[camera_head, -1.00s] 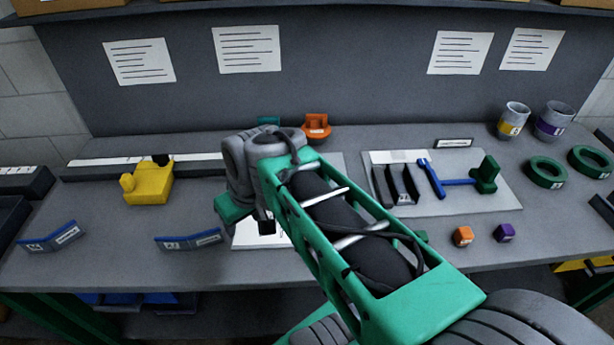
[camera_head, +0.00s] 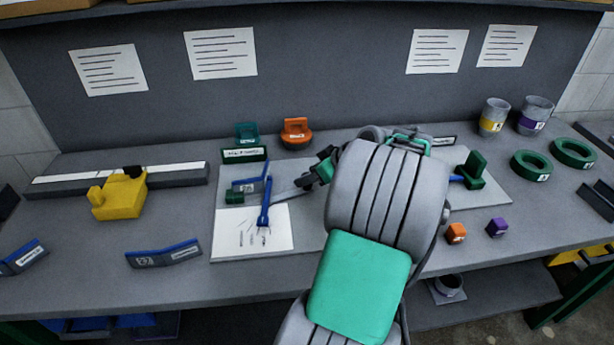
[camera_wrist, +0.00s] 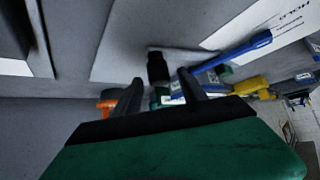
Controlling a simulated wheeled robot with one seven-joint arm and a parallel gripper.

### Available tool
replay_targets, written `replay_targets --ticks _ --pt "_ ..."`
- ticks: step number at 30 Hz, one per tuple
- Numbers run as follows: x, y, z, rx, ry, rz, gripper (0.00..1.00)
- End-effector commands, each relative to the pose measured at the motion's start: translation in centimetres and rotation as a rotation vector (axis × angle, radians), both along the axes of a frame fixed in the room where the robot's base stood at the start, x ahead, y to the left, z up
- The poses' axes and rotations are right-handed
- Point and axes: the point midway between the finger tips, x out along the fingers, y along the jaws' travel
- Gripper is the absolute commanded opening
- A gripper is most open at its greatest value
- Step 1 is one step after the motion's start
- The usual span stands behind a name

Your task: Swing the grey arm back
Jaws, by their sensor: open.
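A flat grey arm (camera_head: 286,193) lies on the left board (camera_head: 224,247), sloping up to the right beside a blue T-shaped lever (camera_head: 264,204). Its right end is close to my gripper (camera_head: 318,172) and partly hidden. In the wrist view, my gripper (camera_wrist: 160,77) has its two dark fingers apart. A black upright knob (camera_wrist: 157,66) shows between or just beyond the fingertips; I cannot tell whether they touch it. The blue lever (camera_wrist: 228,50) is to its right.
An orange-handled block (camera_head: 296,132) and a teal holder (camera_head: 247,136) stand behind the board. A yellow block (camera_head: 120,196) is at left. Orange (camera_head: 456,233) and purple (camera_head: 497,227) cubes lie at right. My arm hides much of the right board (camera_head: 492,196).

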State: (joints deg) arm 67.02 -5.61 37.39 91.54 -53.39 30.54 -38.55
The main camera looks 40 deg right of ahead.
Motion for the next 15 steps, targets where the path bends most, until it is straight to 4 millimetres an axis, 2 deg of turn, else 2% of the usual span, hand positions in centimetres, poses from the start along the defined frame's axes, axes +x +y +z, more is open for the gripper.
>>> replay_targets --ticks 3,11,15 --pt "0.83 0.21 -0.83 0.001 0.001 0.001 0.49" --pt "0.96 0.16 -0.98 -0.001 0.001 -0.002 0.49" --pt "0.95 0.17 -0.98 -0.001 0.001 -0.002 0.38"
